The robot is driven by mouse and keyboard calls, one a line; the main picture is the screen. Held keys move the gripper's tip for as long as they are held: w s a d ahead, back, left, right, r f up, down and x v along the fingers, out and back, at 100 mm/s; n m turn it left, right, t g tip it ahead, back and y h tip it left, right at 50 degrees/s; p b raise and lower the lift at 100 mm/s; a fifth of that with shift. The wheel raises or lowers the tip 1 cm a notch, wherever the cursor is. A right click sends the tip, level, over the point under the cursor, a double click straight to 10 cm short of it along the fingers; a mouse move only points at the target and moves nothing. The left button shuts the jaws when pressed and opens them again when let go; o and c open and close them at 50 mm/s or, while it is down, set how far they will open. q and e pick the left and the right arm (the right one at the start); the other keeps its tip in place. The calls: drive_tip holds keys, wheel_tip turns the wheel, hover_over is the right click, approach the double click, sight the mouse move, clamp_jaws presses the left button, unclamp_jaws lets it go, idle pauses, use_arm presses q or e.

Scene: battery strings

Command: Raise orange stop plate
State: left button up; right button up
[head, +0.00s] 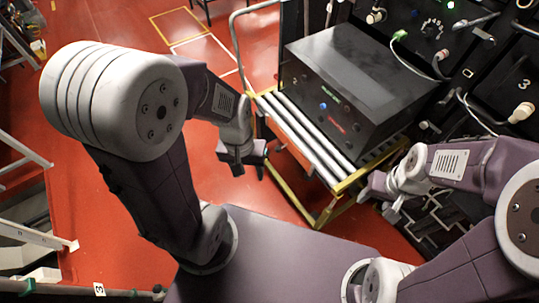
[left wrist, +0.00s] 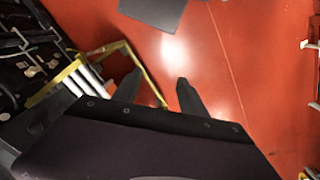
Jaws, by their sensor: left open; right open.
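A yellow-framed roller cart (head: 340,187) carries a dark battery unit (head: 350,85) on its rollers. An orange-red strip (head: 284,131) runs along the cart's left side beside the rollers; I cannot tell whether it is the stop plate. My left gripper (head: 250,171) is open and empty, left of the cart's near end and apart from it. In the left wrist view its two fingers (left wrist: 160,95) are spread over the red floor, with the yellow cart frame to their left. My right gripper (head: 377,205) is open and empty at the cart's near right corner.
A dark rack (head: 480,90) with cables and white plugs stands at the right. A grey handle rail (head: 236,40) rises at the cart's far left. White ladder-like frames (head: 25,150) stand at the far left. Red floor (head: 290,205) is clear left of the cart.

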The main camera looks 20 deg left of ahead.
use_arm(q)
drive_tip(key=w+d+f+n+g+h+b, duration=0.1)
drive_tip(key=w+d+n+g+h+b, duration=0.2)
drive_tip(key=d+n+h+b, duration=0.55)
drive_tip(key=n+t+h+b, duration=0.7)
drive_tip(key=n+t+b, duration=0.4)
drive_tip(key=n+b, duration=0.3)
hover_over(278, 149)
drive_tip(key=s, duration=0.4)
wheel_tip(278, 149, down, 18)
drive_tip(key=s+a+f+n+t+y+b, duration=0.1)
drive_tip(key=a+f+n+t+y+b, duration=0.25)
drive_tip(key=a+f, duration=0.5)
drive_tip(key=shift+n+h, duration=0.4)
drive_tip(key=x, duration=0.3)
drive_tip(key=f+b+x, duration=0.1)
drive_tip(key=x, duration=0.2)
drive_tip(key=b+x, duration=0.1)
drive_tip(key=x, duration=0.3)
drive_tip(key=shift+s+d+f, duration=0.2)
drive_tip(key=shift+s+d, duration=0.15)
drive_tip(key=shift+d, duration=0.05)
